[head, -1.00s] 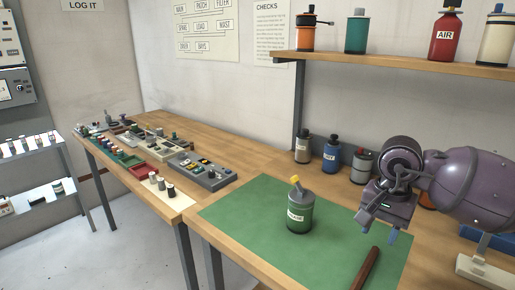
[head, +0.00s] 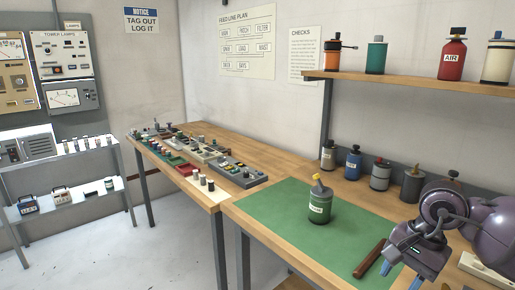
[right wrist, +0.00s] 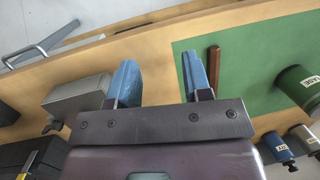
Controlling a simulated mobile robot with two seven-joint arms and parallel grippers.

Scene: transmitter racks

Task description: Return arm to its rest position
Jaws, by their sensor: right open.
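My right arm comes in at the right of the head view. Its gripper (head: 401,277) has blue fingers pointing down over the bench, by the right side of the green mat (head: 265,212). The right wrist view shows the gripper (right wrist: 159,66) open, with its two blue fingers apart and nothing between them. A green canister with a yellow nozzle (head: 319,206) stands upright on the mat, apart from the gripper; it also shows in the right wrist view (right wrist: 298,90). My left arm and gripper are not in view.
A dark red-brown bar (head: 369,258) lies on the mat near the gripper. Several canisters stand along the bench back, including a blue one (head: 352,163). A shelf (head: 420,80) holds more above. A grey box (right wrist: 78,100) sits on the bench beside the gripper.

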